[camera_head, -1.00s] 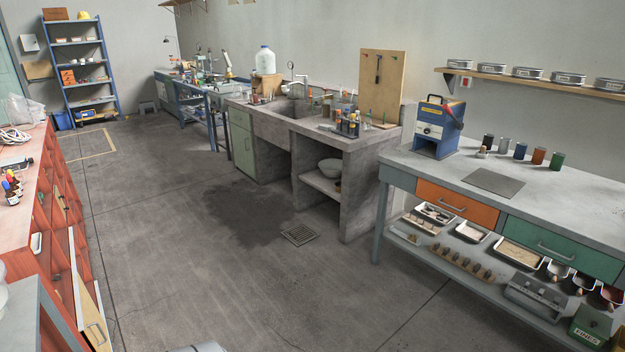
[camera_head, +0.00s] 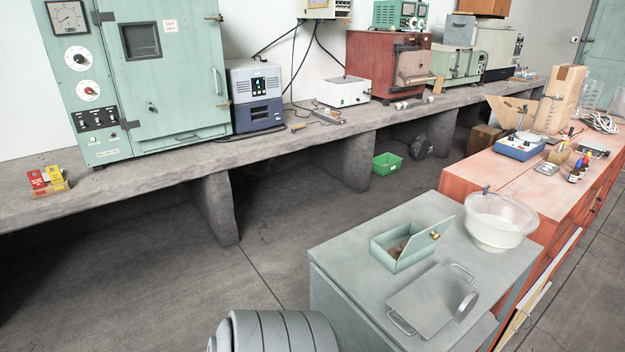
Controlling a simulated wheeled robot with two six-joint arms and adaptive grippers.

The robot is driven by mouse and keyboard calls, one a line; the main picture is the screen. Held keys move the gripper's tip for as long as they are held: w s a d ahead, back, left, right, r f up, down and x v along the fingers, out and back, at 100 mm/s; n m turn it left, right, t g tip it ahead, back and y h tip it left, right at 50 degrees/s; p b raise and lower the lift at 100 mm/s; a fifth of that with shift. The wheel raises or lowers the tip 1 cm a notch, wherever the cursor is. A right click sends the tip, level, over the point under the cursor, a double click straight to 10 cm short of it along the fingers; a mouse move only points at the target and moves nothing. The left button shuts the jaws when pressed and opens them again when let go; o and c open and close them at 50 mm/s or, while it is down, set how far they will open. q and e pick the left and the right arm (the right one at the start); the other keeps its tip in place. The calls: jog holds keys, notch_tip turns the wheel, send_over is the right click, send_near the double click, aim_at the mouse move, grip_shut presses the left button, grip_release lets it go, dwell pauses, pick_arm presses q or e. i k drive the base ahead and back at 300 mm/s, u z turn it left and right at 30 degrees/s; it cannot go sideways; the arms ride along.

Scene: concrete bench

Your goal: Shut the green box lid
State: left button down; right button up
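The small pale green metal box (camera_head: 383,256) sits on top of a grey cart in the lower right of the head view. Its lid (camera_head: 423,246) stands open, tilted up along the box's right side. A small brass-coloured latch shows near the lid's upper edge. Something brownish lies inside the box, partly hidden by the lid. Neither of my grippers is in view, and nothing touches the box or lid.
The grey cart top (camera_head: 350,238) also holds a flat grey plate with handles (camera_head: 425,305) and a clear plastic bowl (camera_head: 497,222). A red cabinet (camera_head: 515,185) adjoins behind. A concrete bench (camera_head: 185,165) with ovens runs along the wall; open floor lies left of the cart.

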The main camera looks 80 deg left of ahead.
aim_at(421, 240)
jog(key=u, duration=1.7)
jog(key=i, duration=0.5)
jog(key=u, duration=2.25)
jog(key=k, duration=0.55)
jog(key=z, duration=1)
